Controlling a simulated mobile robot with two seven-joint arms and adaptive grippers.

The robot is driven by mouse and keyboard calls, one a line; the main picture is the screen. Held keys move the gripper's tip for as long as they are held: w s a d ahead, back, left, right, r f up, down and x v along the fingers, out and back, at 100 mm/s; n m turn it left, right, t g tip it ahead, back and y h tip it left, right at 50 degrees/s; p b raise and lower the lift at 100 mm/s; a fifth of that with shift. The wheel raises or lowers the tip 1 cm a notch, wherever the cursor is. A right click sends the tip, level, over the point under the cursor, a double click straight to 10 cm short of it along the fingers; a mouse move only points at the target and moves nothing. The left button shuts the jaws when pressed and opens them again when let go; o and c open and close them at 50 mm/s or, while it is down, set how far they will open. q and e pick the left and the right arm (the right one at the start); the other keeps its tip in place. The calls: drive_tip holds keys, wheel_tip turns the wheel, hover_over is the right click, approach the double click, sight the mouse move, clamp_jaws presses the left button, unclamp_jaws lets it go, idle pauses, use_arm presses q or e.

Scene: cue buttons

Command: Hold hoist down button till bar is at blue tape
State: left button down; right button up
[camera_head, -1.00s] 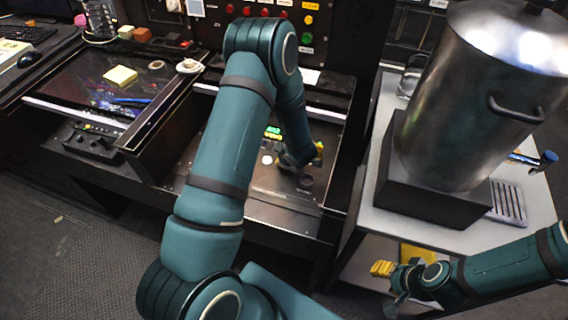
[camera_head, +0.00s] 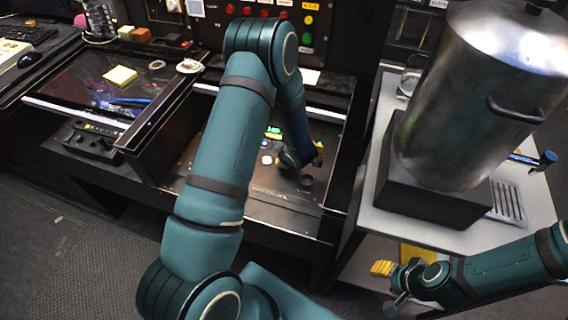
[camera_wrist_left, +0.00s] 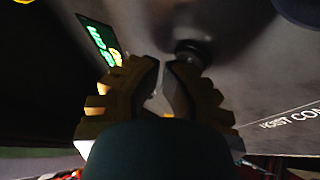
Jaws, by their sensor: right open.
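The hoist control panel (camera_head: 265,200) is a flat dark metal top in the middle of the head view. A lit green display (camera_head: 273,132) and a small pale round button (camera_head: 266,160) show on it. My left gripper (camera_head: 312,160) is low over the panel, right of the pale button. In the left wrist view its yellow fingers (camera_wrist_left: 162,66) have a narrow gap between them, close to a dark round knob or button (camera_wrist_left: 192,52); contact cannot be told. The green display (camera_wrist_left: 100,40) is at upper left there. My right gripper (camera_head: 383,268) is open and empty at lower right. I cannot make out the bar or blue tape.
A large metal pot (camera_head: 475,95) stands on a black block on a grey cart (camera_head: 375,205) at right. An upright panel with coloured buttons (camera_head: 285,30) is behind. Floor is open at lower left.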

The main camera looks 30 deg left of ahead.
use_arm(q)
drive_tip(key=shift+r+p, duration=0.6)
drive_tip(key=shift+r, duration=0.2)
wheel_tip(320, 180, up, 5)
drive_tip(key=p, duration=0.4)
idle(0.7)
